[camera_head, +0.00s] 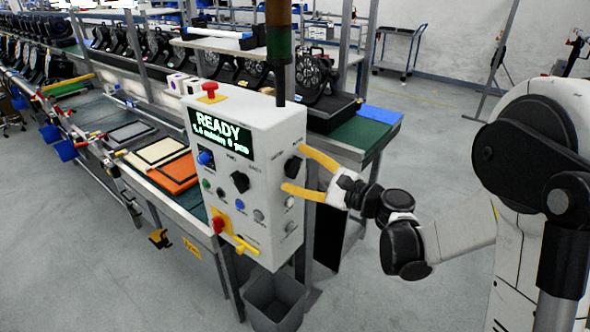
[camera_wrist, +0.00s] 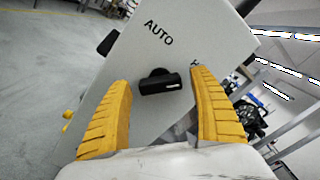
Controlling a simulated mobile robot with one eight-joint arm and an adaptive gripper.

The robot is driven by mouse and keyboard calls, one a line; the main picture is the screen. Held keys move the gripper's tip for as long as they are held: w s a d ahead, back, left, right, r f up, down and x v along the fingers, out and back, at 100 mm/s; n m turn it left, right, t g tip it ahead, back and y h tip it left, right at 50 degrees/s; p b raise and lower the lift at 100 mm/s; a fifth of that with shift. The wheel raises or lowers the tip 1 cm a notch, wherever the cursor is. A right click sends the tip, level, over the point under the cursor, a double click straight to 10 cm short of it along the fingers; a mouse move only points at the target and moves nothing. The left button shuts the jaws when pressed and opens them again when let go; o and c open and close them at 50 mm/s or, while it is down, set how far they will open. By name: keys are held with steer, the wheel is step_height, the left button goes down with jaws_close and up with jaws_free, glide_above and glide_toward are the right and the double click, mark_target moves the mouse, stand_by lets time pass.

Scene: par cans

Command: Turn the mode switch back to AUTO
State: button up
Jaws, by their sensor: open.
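The mode switch is a black knob (camera_wrist: 160,82) on the light panel, lying between my fingers in the wrist view. Its bar lies roughly level in that picture, with a pale mark near its right end. The AUTO label (camera_wrist: 158,33) is printed above it; another label beginning with H is partly hidden by the right finger. My gripper (camera_wrist: 160,80) is open, its yellow fingers on either side of the knob. In the head view, my gripper (camera_head: 293,170) is at the control box's right side face.
The white control box (camera_head: 228,150) has a lit READY display (camera_head: 220,135), a red button (camera_head: 209,92) on top and several front knobs. A grey bin (camera_head: 274,303) stands below. A conveyor line (camera_head: 150,150) runs left. Floor at right is mostly clear.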

steer(key=shift+w+a, duration=0.15)
steer(key=shift+a, duration=0.05)
steer(key=c, duration=1.2)
